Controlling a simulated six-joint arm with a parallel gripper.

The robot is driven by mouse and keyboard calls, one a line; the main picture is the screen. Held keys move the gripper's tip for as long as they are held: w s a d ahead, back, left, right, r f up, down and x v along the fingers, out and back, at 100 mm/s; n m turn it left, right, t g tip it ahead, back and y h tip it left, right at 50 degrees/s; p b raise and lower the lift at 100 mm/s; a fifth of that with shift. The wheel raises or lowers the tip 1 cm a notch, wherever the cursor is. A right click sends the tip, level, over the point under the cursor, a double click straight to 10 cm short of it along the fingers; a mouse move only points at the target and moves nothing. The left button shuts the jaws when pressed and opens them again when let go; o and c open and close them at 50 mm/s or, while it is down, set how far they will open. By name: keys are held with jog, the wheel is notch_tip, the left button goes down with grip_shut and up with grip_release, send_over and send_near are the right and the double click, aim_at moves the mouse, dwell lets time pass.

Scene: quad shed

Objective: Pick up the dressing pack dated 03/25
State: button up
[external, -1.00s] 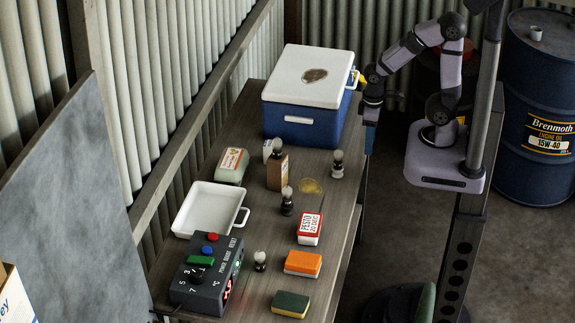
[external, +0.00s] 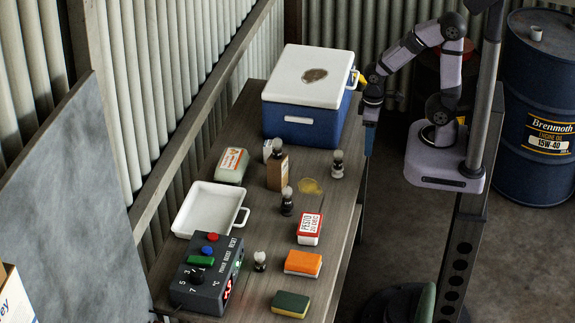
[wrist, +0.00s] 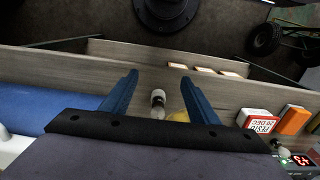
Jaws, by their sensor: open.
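No pack with a readable 03/25 date shows in either view. Several small cream-topped packs (wrist: 205,70) stand in a row along the bench's outer side in the wrist view; their faces and any dates are hidden, and I cannot tell whether they are dressing packs. They do not show in the external view. My gripper (wrist: 160,82) has its two blue fingers spread apart with nothing held between them. In the external view, my gripper (external: 369,140) hangs beside the right of the blue cooler, at the bench's outer edge.
The blue cooler (external: 300,131) with a white lid stands at the bench's far end. Shaving brushes (external: 337,165), a brown box (external: 277,170), a pale green pack (external: 229,165), a white tray (external: 207,206), a PESTO box (external: 309,228), sponges (external: 303,262) and a control box (external: 205,280) crowd the bench.

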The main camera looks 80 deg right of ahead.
jog(key=shift+r, duration=0.1)
notch_tip(320, 180, up, 5)
jog(key=w+d+f+t+b, duration=0.1)
jog(key=w+d+t+b, duration=0.2)
jog(key=w+t+b, duration=1.6)
jog(key=g+p, duration=0.6)
jog(key=p, duration=0.4)
send_near(269, 147)
jog(key=w+d+f, duration=0.2)
jog(key=w+d, duration=0.1)
jog(key=shift+w+d+f+n+t+y, duration=0.1)
jog(key=shift+w+f+n+t+y, duration=0.05)
jog(key=shift+f+n+t+y, duration=0.2)
jog(key=shift+a+f+p+x, duration=0.15)
jog(key=shift+p+x, duration=0.1)
jog(key=shift+x, duration=0.95)
jog(key=shift+a+p+x, duration=0.15)
jog(key=shift+p+x, duration=0.1)
jog(key=shift+x, duration=0.95)
jog(key=shift+a+f+p+x, duration=0.15)
jog(key=shift+p+x, duration=0.1)
jog(key=shift+x, duration=0.95)
